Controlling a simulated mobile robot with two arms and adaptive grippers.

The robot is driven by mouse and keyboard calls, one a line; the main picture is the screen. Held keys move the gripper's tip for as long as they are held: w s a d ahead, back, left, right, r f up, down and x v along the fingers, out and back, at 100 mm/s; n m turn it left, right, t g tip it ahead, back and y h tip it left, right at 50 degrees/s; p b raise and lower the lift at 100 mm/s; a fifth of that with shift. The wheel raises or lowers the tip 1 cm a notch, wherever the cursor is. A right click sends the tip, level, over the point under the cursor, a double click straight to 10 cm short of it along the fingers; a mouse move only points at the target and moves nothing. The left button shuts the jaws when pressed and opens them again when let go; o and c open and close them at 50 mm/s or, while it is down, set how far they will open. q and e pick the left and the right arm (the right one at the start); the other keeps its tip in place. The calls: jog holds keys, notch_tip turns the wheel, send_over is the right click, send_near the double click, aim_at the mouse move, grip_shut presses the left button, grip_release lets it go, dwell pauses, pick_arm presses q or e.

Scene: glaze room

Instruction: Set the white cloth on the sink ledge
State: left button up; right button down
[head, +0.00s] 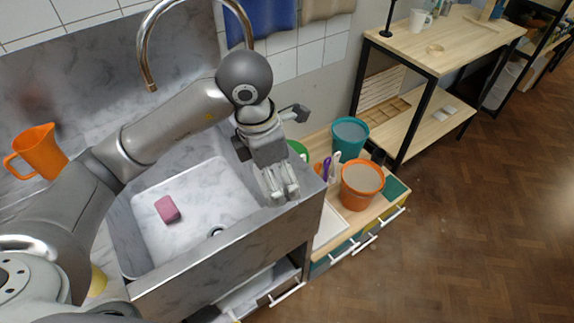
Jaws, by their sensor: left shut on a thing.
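The grey sink unit has a flat marbled ledge (309,184) to the right of its basin. My left gripper (281,194) points down at this ledge, with its fingertips close to the surface near the front right corner. Its fingers are shut on a small pale thing, which I take to be the white cloth; the fingers hide most of it and its outline is hard to make out. I cannot tell whether it touches the ledge. My right gripper is not in view.
A pink sponge (167,209) lies in the basin under a curved tap (146,60). An orange jug (38,152) stands at the left. Teal (349,137) and orange (361,184) buckets stand on the low cabinet to the right. A wooden workbench (440,45) stands behind.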

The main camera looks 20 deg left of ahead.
pick_arm(q)
jog(key=shift+w+d+n, duration=0.15)
jog(key=shift+n, duration=0.75)
jog(key=shift+w+f+n, duration=0.1)
jog(key=shift+w+n, duration=0.2)
jog(key=shift+w, duration=0.15)
jog(key=w+f+p, duration=0.3)
jog(key=w, duration=0.5)
jog(key=p, duration=0.1)
send_over(294, 171)
jog(key=s, duration=0.1)
notch_tip(294, 171, down, 6)
jog(key=shift+r, duration=0.2)
jog(key=shift+w+f+p, duration=0.45)
jog(key=shift+f, duration=0.2)
notch_tip(294, 171, down, 2)
jog(key=shift+f+p, duration=0.1)
jog(key=shift+p, duration=0.65)
jog(key=shift+f, duration=0.3)
jog(key=shift+f, duration=0.1)
